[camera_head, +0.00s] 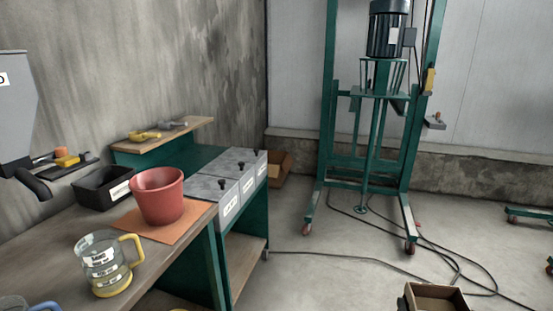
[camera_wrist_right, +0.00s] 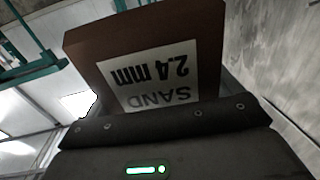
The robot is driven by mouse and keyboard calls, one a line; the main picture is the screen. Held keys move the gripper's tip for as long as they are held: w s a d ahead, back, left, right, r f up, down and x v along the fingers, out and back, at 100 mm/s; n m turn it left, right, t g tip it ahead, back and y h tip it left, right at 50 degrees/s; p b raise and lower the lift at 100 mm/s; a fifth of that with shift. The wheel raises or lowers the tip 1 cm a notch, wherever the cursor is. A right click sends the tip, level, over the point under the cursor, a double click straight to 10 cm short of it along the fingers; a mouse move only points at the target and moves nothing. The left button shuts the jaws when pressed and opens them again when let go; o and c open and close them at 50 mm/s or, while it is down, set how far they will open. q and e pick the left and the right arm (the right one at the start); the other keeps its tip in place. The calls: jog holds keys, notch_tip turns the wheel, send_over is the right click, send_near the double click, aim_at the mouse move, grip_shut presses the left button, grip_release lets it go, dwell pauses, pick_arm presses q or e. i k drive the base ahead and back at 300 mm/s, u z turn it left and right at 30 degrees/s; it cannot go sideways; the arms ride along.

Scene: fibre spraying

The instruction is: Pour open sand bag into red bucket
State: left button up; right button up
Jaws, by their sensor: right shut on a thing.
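The red bucket (camera_head: 158,196) stands upright on an orange mat (camera_head: 150,226) on the workbench, its mouth facing up. The brown sand bag (camera_wrist_right: 90,50) is upside down in the right wrist view, with a white label reading "SAND 2.4 mm". My right gripper (camera_wrist_right: 165,122) is shut on it. In the head view an open brown box-shaped top, seemingly this bag (camera_head: 434,291), shows at the bottom right edge, well to the right of the bucket. Its lower part is cut off.
A glass jug with a yellow handle (camera_head: 106,265) stands in front of the bucket, and a black bin (camera_head: 95,188) behind it. Grey lidded boxes (camera_head: 215,187) stand right of it. A green machine frame (camera_head: 375,150) stands behind; cables cross the floor.

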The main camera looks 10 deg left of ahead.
aim_at(158, 192)
jog(key=i, duration=1.05)
jog(key=u, duration=2.05)
